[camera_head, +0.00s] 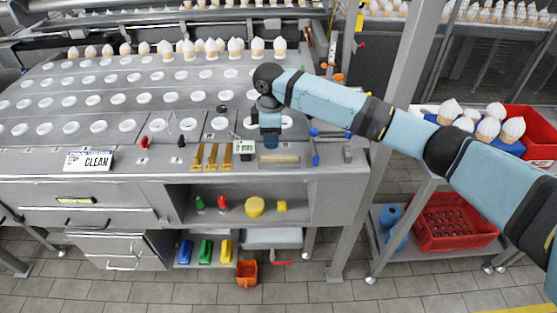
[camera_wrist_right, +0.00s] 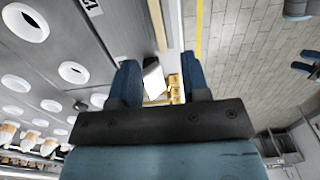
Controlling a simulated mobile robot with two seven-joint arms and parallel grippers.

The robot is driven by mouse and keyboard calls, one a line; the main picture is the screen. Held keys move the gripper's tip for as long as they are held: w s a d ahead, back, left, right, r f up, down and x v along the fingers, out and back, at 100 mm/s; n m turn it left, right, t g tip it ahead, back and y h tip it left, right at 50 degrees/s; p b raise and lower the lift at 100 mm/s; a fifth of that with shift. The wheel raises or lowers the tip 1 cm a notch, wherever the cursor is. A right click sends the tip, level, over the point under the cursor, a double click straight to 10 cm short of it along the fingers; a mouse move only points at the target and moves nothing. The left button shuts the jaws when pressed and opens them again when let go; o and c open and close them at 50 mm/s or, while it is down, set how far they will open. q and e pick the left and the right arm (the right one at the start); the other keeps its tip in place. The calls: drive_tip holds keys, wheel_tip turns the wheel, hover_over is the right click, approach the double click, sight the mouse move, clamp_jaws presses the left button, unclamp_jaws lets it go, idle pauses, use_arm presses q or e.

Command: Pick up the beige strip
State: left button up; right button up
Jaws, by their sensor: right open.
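The beige strip (camera_head: 279,159) lies flat near the front edge of the steel worktop (camera_head: 130,187) in the head view. My right gripper (camera_head: 269,139) is just behind it and slightly to its left, apart from it as far as I can tell. In the right wrist view the two blue fingers (camera_wrist_right: 159,84) stand apart with a gap between them. A white card and golden tools show through that gap. I cannot make out the strip in the wrist view.
A small sign (camera_head: 244,147) and golden scrapers (camera_head: 211,156) are left of the gripper. A blue-handled tool (camera_head: 315,148) stands right of the strip. A grey post (camera_head: 385,140) rises further right. The worktop has several round holes behind.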

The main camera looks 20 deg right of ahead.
sight(272, 157)
wheel_tip(272, 157, down, 8)
drive_tip(key=shift+r+p, duration=0.25)
drive_tip(key=shift+p, duration=0.05)
drive_tip(key=shift+c, duration=0.4)
clamp_jaws()
